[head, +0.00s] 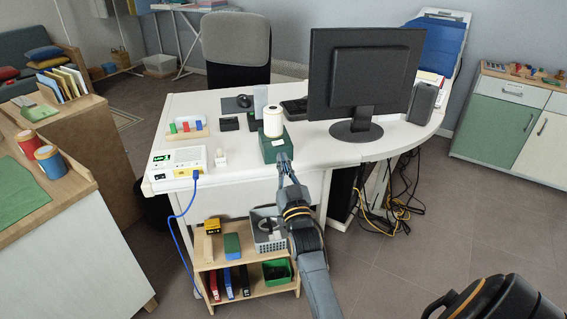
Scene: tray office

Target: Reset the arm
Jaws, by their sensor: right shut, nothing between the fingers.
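My right gripper (283,158) is shut and empty, its arm reaching up from the bottom middle over the front edge of the white desk (230,158). Its fingertips show at the front of a dark green box (272,147); I cannot tell whether they touch it. A white roll (273,122) stands on top of the green box. My left gripper is not in view.
A monitor (365,75) stands right of the box. A white device (178,165) with a blue cable sits at the desk's left front. A low wooden shelf (253,285) below holds a grey basket (264,232) close to my arm. Cables (395,212) hang on the right.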

